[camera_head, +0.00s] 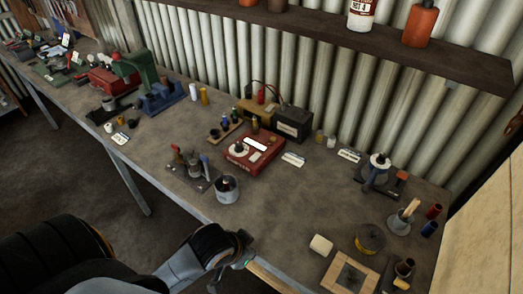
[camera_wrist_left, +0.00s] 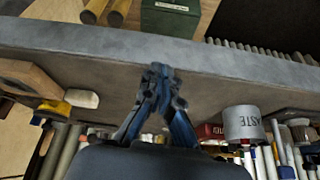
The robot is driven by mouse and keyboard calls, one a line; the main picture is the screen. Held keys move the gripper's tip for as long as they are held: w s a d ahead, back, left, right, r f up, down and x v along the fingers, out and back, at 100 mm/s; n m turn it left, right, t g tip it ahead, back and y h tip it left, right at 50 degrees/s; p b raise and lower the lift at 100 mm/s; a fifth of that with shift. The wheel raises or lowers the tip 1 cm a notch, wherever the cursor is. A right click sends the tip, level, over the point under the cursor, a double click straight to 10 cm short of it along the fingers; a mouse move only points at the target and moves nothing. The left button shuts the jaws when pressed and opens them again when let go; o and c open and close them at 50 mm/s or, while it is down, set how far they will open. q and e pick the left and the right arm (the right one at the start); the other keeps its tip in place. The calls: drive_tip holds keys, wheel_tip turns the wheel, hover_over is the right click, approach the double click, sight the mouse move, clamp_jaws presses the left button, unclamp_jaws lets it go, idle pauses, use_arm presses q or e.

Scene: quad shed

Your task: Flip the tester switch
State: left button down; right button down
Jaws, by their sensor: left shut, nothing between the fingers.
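The tester appears to be the red box (camera_head: 250,152) on the middle of the bench, with a white panel and a round dial on top. Its switch is too small to make out. In the left wrist view a small part of a red box (camera_wrist_left: 209,130) shows behind my gripper, beside a metal tin. My left gripper (camera_head: 245,252) is at the bench's front edge, nearer than the red box and apart from it. In the left wrist view its fingers (camera_wrist_left: 158,72) meet at the tips with nothing between them. My right gripper is not in view.
A wooden frame (camera_head: 350,275) and cream block (camera_head: 321,244) lie right. Bare bench shows around (camera_head: 285,205).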

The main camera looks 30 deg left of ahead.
use_arm(q)
drive_tip(key=shift+w+a+r, duration=0.1)
drive_tip(key=shift+w+a, duration=0.05)
drive_tip(key=shift+w, duration=0.35)
drive_tip(key=shift+w+a+r, duration=0.1)
drive_tip(key=shift+w, duration=0.4)
drive_tip(key=w+a+r+n+t, duration=0.1)
drive_tip(key=w+a+r+t, duration=0.3)
drive_tip(key=w+a+r, duration=1.1)
drive_tip(key=shift+w+a+n, duration=0.4)
drive_tip(key=shift+w+a, duration=0.4)
drive_tip(key=shift+a, duration=0.05)
drive_tip(key=shift+p, duration=0.3)
drive_tip(key=p, duration=0.3)
hover_over(255, 156)
drive_tip(key=s, duration=0.3)
wheel_tip(255, 156, down, 7)
drive_tip(key=shift+r, duration=0.2)
wheel_tip(255, 156, down, 3)
drive_tip(key=shift+f+p, duration=0.2)
drive_tip(key=shift+p, duration=0.3)
drive_tip(key=shift+f, duration=0.45)
